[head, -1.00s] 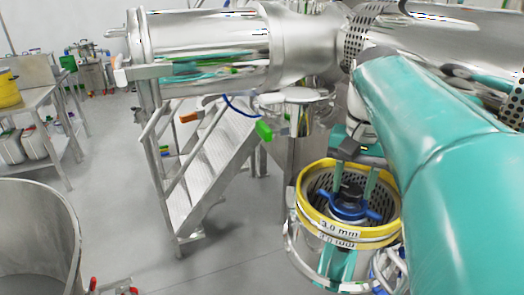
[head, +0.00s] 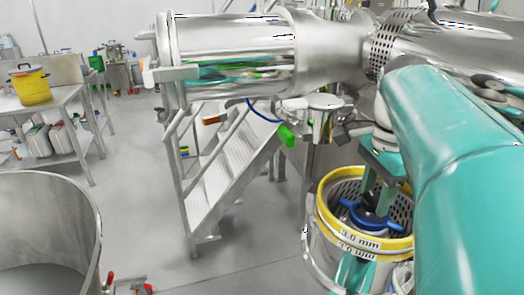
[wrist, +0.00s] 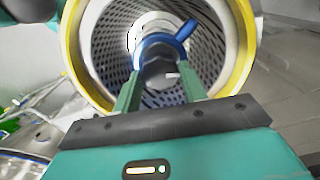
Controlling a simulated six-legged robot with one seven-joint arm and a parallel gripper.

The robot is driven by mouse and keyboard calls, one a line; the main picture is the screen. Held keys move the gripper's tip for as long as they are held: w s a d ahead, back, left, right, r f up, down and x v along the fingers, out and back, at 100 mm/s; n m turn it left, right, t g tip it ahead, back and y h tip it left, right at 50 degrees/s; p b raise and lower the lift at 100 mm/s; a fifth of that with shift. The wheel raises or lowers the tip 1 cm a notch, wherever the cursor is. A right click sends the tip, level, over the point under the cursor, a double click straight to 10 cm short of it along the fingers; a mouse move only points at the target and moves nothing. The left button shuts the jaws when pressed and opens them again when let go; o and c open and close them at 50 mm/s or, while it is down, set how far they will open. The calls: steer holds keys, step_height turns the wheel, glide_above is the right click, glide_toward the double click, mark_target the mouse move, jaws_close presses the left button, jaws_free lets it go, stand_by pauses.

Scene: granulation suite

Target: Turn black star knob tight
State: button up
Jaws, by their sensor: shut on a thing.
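The black star knob (wrist: 160,74) sits at the middle of a blue impeller (wrist: 172,42) inside a perforated metal sieve basket (wrist: 97,38). In the wrist view my gripper (wrist: 159,84) has its two green fingers on either side of the knob, shut on it. In the head view my gripper (head: 378,204) reaches down into the yellow-rimmed sieve (head: 333,222), marked 3.0 mm, with its fingers at the hub of the blue impeller (head: 352,218). The fingers hide much of the knob, and I cannot tell how tight it is.
My teal arm crosses the right side of the head view. A large steel cylinder (head: 240,50) lies above the metal steps (head: 228,160). A steel drum (head: 40,225) stands at front left. A yellow pot (head: 32,86) is on the left table. The floor between is clear.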

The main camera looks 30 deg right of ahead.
mark_target(375, 199)
steer(key=shift+m, duration=1.2)
steer(key=o, duration=1)
step_height(375, 199, up, 14)
steer(key=shift+f, duration=0.1)
